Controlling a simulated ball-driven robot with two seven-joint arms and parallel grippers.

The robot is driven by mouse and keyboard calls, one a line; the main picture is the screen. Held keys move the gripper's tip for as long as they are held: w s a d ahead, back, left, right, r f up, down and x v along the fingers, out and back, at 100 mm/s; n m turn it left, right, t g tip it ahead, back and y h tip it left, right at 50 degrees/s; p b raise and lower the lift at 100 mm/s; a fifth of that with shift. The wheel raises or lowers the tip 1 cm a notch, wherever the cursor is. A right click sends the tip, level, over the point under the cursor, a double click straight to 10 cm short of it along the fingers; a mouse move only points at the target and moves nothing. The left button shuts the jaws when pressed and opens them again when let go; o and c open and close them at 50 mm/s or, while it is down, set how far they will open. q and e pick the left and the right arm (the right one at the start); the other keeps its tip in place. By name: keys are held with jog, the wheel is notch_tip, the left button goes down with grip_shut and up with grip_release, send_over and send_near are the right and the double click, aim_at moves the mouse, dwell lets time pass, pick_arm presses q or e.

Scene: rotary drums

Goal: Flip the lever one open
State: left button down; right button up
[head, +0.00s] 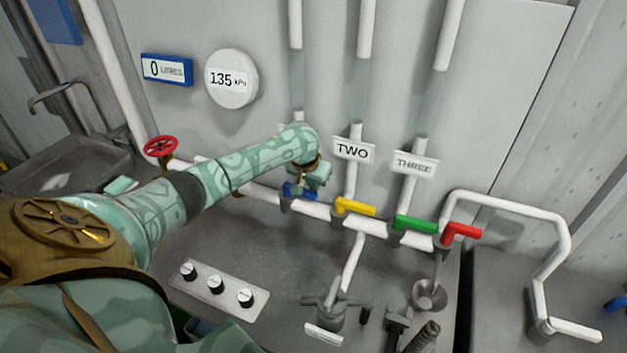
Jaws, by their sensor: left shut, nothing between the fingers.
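The blue lever (293,190) sits on the horizontal white pipe, below the leftmost vertical pipe. My left arm reaches across from the left, and my left gripper (308,184) is right at the blue lever, shut with nothing in it. Whether the fingers touch the lever cannot be told. The gripper and wrist hide part of the lever, and any sign above it is mostly hidden. The yellow lever (355,207) is under the sign TWO (353,150), and the green lever (415,224) is under the sign THREE (415,165). My right gripper is not in view.
A red lever (461,232) ends the lever row at right. A red hand wheel (161,146) is on the left pipe. A panel with three knobs (238,285) lies on the grey counter. A round gauge (231,79) reads 135 kPa.

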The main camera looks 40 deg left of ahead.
pick_arm(q)
jog(key=m+p, duration=0.1)
jog(key=s+m+p, duration=0.1)
jog(key=p, duration=0.1)
jog(key=s+m+h+p, duration=0.1)
jog(key=p, duration=0.1)
jog(key=shift+s+d+r, duration=0.2)
jog(key=shift+d+r, duration=0.1)
jog(key=shift+d, duration=0.05)
jog(key=s+a+m+g+h, duration=0.2)
jog(key=s+m, duration=0.5)
jog(key=m, duration=0.5)
jog(key=shift+s+a+f+m+h, duration=0.35)
jog(key=shift+a+h, duration=0.35)
jog(key=shift+a, duration=0.25)
jog(key=shift+r, duration=0.1)
jog(key=shift+p, duration=0.3)
